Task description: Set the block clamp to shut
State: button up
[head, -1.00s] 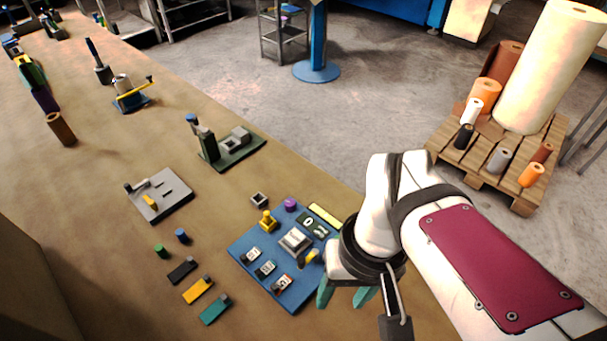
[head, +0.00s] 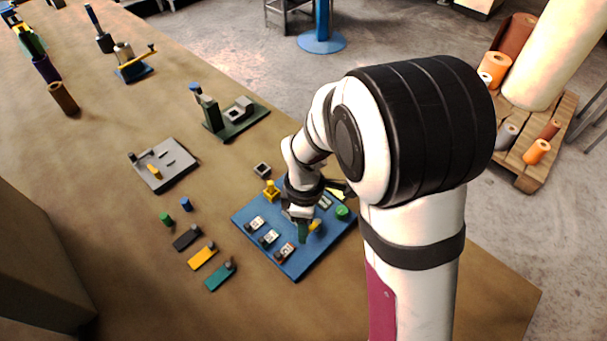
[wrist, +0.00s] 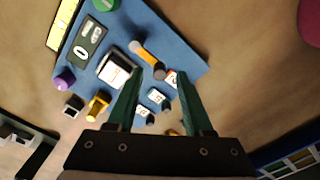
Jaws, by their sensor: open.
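A pale block in a dark frame (wrist: 115,68) sits on the blue board, and a lever with a yellow-orange handle (wrist: 148,58) lies close beside it; I take these to be the block clamp, though no label confirms it. The lever also shows in the head view (head: 315,225), while my arm covers most of the block there. The lever lies slanted across the board. My gripper (wrist: 160,76) is open and empty above the board, its green fingers apart, with the lever just beyond the fingertips in the wrist view. Contact cannot be told.
The blue board (head: 296,270) also carries several labelled pieces (head: 269,237), a yellow fixture (head: 271,191), a green knob (head: 342,212) and a purple knob (wrist: 64,80). A grey tray (head: 180,172) and a green-based fixture (head: 240,125) stand farther left.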

jog(key=shift+f, duration=0.5)
grip_shut()
